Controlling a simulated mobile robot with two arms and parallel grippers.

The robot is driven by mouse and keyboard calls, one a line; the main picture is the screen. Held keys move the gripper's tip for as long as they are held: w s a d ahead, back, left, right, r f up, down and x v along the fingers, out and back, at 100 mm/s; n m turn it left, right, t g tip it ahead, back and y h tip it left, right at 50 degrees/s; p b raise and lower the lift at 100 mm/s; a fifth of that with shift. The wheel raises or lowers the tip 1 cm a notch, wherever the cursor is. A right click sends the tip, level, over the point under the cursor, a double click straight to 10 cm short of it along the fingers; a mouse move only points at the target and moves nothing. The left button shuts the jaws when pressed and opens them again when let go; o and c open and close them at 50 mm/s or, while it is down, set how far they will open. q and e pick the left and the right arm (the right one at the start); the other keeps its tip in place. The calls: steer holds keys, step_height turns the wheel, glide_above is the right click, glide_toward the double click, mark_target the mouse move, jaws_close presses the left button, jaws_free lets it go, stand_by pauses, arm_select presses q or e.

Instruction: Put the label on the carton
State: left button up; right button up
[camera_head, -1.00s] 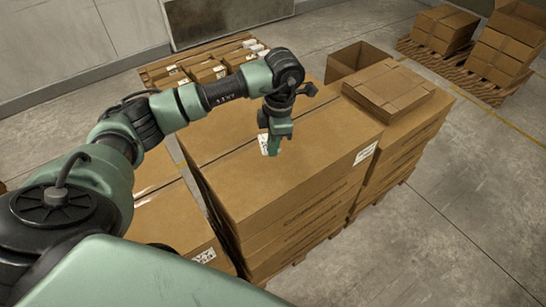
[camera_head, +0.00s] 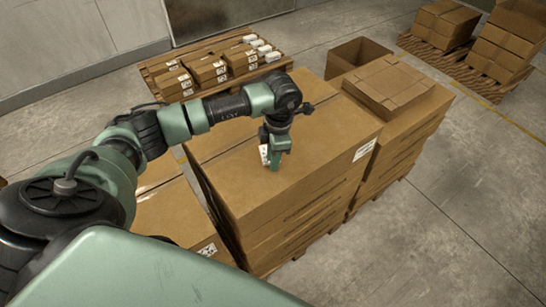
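The large brown carton (camera_head: 320,135) is the top one of a stack in the middle of the view, with a tape seam across its top. My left gripper (camera_head: 272,164) points down over the carton's top, near the seam. A small white label (camera_head: 264,154) with dark print is at the left side of its fingers and appears held by them. The fingers hide part of the label. I cannot tell whether the label touches the cardboard. Another white label (camera_head: 364,150) is on the carton's right side. My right gripper is not in view.
A flatter box (camera_head: 388,84) lies on the stack to the right, with an open carton (camera_head: 358,55) behind. A pallet of small labelled boxes (camera_head: 208,70) stands at the back. More cartons (camera_head: 445,22) are at the far right. The floor at right (camera_head: 450,220) is clear.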

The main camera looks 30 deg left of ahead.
arm_select(q)
steer(key=shift+r, duration=0.2)
steer(key=shift+w+r, duration=0.1)
steer(key=shift+r, duration=0.25)
step_height(320, 180, up, 11)
steer(key=b, duration=0.3)
steer(key=shift+w+d, duration=0.3)
steer(key=shift+d, duration=0.1)
